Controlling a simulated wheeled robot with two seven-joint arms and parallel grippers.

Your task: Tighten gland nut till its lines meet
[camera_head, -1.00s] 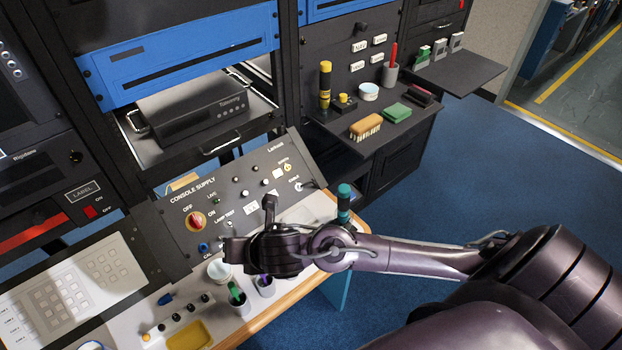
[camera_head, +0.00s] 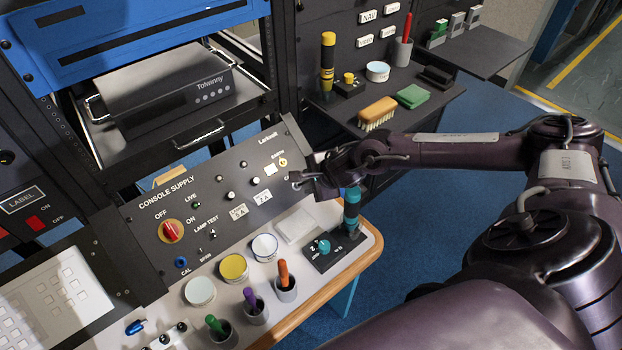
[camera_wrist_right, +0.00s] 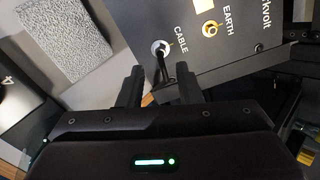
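The gland nut (camera_wrist_right: 161,47) is a small pale round fitting beside the CABLE label on the sloped console panel (camera_wrist_right: 205,62) in the right wrist view. A dark cable (camera_wrist_right: 167,72) comes out of it. Its lines are too small to make out. My right gripper (camera_wrist_right: 159,82) is open, with its two black fingers apart and pointing at the panel on either side of the cable, short of the nut. In the head view my right gripper (camera_head: 306,181) is at the right end of the panel and hides the nut. My left gripper is out of view.
The panel carries a red OFF/ON switch (camera_head: 171,231) and a yellow EARTH terminal (camera_head: 283,162). On the desk below stand several round tubs and pen cups, a grey pad (camera_head: 295,226) and a black block with a teal knob (camera_head: 323,246). A shelf with a brush (camera_head: 378,113) lies behind my arm.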

